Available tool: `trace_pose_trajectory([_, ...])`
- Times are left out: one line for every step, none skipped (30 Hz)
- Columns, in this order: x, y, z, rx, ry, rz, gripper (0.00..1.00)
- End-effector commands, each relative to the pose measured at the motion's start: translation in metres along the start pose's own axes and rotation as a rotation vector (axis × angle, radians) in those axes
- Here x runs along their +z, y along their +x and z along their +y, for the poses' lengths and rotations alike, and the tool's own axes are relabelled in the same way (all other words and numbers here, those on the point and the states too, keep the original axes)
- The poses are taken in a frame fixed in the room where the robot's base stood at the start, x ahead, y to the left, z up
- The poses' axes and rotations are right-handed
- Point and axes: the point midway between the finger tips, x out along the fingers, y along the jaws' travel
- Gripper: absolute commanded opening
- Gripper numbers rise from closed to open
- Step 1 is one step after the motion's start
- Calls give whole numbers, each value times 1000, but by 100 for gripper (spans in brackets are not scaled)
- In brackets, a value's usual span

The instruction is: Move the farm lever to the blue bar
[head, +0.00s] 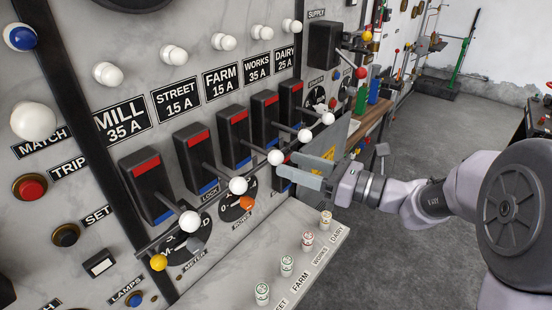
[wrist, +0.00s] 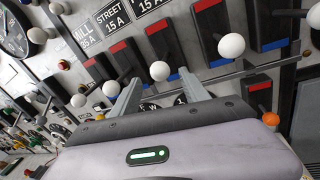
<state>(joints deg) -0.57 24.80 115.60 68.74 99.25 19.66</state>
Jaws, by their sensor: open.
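The farm lever is the third in the row. Its white ball knob (head: 275,157) sticks out from a black switch box (head: 231,138) below the FARM 15 A label. The box has a red bar at its top and a blue bar (head: 241,163) at its bottom. The lever juts outward between the two bars. My gripper (head: 283,166) is open, its fingertips close to this knob. In the wrist view the farm knob (wrist: 160,70) shows between the two fingertips of my gripper (wrist: 160,78). I cannot tell whether either finger touches it.
The street knob (head: 238,186) and works knob (head: 304,135) sit close on either side. A long dark rail with a yellow knob (head: 158,262) runs below the levers. An orange knob (head: 247,204) and a sloped ledge with small labelled pegs (head: 308,240) lie below. Open floor is at right.

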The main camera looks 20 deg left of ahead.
Motion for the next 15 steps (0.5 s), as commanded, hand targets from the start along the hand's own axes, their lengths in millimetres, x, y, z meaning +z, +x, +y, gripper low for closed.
trace_pose_trajectory([-1, 12, 1, 4, -1, 1, 53])
trace_pose_trajectory([-1, 19, 1, 4, 0, 1, 53])
trace_pose_trajectory([-1, 27, 1, 3, -1, 1, 53])
trace_pose_trajectory([-1, 32, 1, 3, 0, 1, 53])
trace_pose_trajectory([-1, 36, 0, 2, -1, 2, 53])
trace_pose_trajectory([0, 42, 0, 2, -1, 1, 53])
trace_pose_trajectory([0, 45, 0, 2, -1, 1, 53])
trace_pose_trajectory([0, 47, 0, 1, -2, 2, 53])
trace_pose_trajectory([0, 50, 0, 0, -2, 1, 53])
trace_pose_trajectory([0, 52, 0, 0, -1, 1, 53])
trace_pose_trajectory([0, 53, 0, 0, -1, 1, 53])
trace_pose_trajectory([0, 54, 0, 0, -1, 1, 53])
trace_pose_trajectory([0, 54, 0, 0, -1, 1, 53])
trace_pose_trajectory([0, 54, 0, 0, -1, 1, 53])
trace_pose_trajectory([0, 54, 0, 0, -1, 1, 53])
